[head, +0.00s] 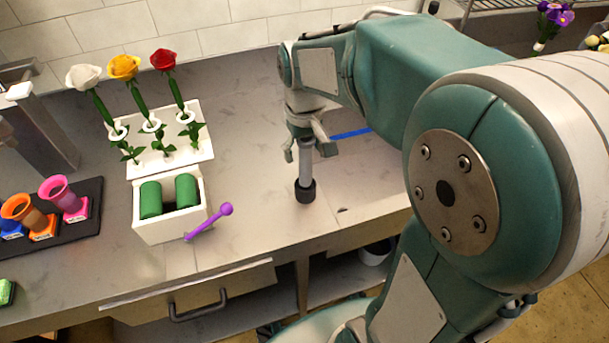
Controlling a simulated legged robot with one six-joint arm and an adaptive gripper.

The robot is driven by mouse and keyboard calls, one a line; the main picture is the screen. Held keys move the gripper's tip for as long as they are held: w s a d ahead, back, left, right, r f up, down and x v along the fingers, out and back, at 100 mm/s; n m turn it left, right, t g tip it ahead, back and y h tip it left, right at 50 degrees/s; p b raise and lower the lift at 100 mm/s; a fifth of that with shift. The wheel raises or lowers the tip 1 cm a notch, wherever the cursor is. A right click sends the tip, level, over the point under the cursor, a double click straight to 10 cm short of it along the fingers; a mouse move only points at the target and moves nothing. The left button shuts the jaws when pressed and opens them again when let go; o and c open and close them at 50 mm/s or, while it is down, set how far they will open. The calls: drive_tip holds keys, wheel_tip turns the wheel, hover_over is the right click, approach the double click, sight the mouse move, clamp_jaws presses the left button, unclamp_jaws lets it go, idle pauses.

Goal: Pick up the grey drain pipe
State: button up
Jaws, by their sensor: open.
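The grey drain pipe (305,168) is a short upright tube with a black collar (305,191) at its lower end. It appears to stand on the counter, right of the white box. My gripper (308,150) is above it, pointing down, with its fingers spread to either side of the pipe's upper part. From this one view I cannot tell whether either finger touches the pipe. The pipe's top is hidden by the gripper.
A white box (148,228) with green cylinders and a purple stick (209,222) is left of the pipe. Behind it, three roses stand in a white holder (196,146). A blue strip (351,133) lies right of my gripper. The counter's front edge (345,233) is close.

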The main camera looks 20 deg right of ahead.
drive_tip(key=shift+d, duration=0.1)
clamp_jaws()
drive_tip(key=shift+r, duration=0.1)
